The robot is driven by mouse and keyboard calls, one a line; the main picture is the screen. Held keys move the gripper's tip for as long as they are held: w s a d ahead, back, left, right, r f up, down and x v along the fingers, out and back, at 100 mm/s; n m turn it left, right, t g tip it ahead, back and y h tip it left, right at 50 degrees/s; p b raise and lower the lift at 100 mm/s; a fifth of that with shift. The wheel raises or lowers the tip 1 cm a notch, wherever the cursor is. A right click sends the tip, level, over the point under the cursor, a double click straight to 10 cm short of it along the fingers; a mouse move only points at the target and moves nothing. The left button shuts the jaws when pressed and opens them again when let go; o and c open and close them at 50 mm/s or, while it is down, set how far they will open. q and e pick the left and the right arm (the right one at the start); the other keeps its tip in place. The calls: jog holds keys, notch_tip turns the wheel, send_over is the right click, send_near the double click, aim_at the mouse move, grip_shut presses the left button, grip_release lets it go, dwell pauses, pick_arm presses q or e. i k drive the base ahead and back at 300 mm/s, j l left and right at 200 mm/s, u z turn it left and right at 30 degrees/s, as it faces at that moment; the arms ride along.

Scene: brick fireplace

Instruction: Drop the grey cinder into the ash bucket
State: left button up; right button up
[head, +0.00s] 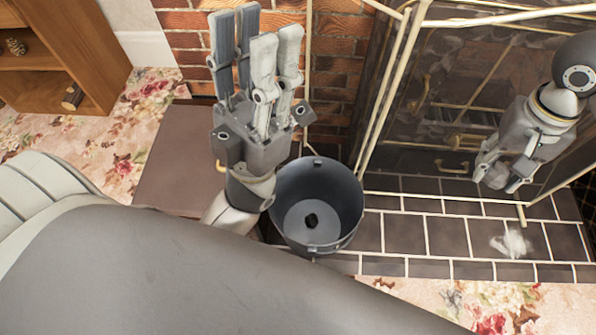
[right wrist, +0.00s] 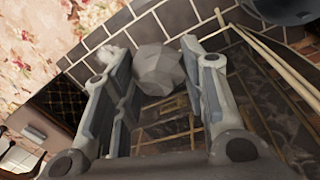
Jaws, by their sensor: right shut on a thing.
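The grey cinder (right wrist: 158,68) is a faceted lump between the fingertips of my right gripper (right wrist: 152,72) in the right wrist view. In the head view that gripper (head: 497,180) is at the right, above the hearth, and its fingers largely hide the cinder. The ash bucket (head: 350,215) is dark grey and open-topped, upright at the middle, left of my right gripper.
A pale ash patch (head: 512,243) lies on the dark tiled hearth (head: 445,237). A brass-framed glass fireplace screen (head: 405,100) stands behind the hearth. A wooden cabinet (head: 85,45) is at the far left. Floral carpet (head: 110,165) covers the floor.

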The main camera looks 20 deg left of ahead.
aim_at(325, 233)
jog(key=k+j, duration=0.1)
jog(key=j, duration=0.45)
jog(key=k+j, duration=0.1)
jog(key=j, duration=0.45)
jog(key=k+j, duration=0.15)
jog(key=j, duration=0.4)
